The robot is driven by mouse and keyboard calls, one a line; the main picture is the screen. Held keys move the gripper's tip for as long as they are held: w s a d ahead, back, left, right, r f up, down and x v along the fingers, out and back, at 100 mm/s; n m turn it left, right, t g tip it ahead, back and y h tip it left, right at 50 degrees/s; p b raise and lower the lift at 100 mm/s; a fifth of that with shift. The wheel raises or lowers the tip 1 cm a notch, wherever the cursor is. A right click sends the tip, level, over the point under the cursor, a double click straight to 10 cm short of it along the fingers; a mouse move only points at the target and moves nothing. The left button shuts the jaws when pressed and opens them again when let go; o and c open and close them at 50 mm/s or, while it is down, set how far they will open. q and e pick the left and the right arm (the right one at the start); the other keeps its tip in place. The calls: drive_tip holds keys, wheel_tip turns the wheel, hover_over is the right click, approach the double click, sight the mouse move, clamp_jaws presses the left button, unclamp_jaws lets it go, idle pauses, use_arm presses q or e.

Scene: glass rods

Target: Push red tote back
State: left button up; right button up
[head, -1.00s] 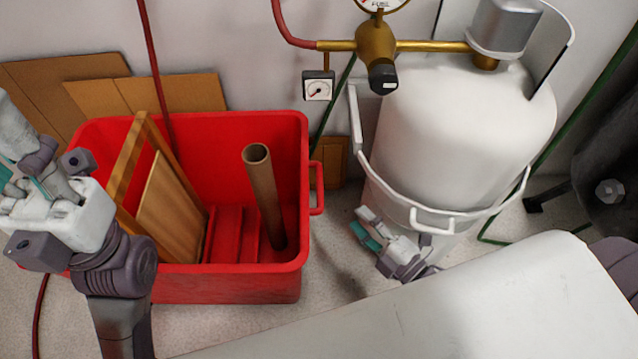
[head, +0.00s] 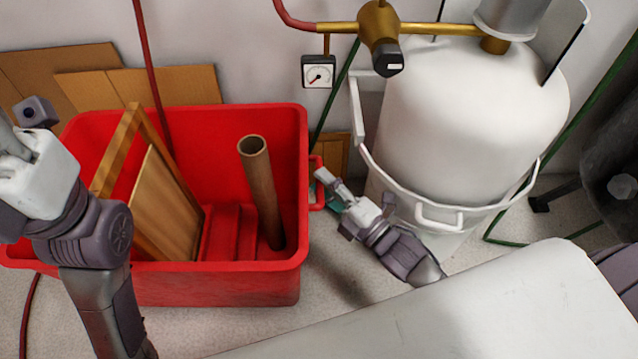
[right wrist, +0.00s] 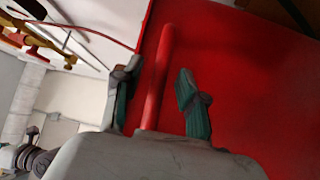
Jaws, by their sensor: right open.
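The red tote (head: 220,283) stands on the floor at the left in the head view, holding wooden frames and a brown tube. Its red handle (head: 318,184) sticks out on its right side. My right gripper (head: 326,188) is at that handle. In the right wrist view the two fingers (right wrist: 157,100) are open, with the red handle bar (right wrist: 160,75) between them and the tote's red wall (right wrist: 240,70) behind. I cannot tell whether either finger touches the bar. My left arm is at the left edge, above the tote's left side; its fingertips are out of frame.
A white tank (head: 465,130) with a white guard rail stands right of my right gripper. Cardboard sheets (head: 150,85) lean on the wall behind the tote. A small gauge (head: 318,72) hangs on the wall. A red hose (head: 147,60) runs down behind the tote.

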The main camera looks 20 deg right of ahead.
drive_tip(key=shift+x, duration=0.8)
clamp_jaws()
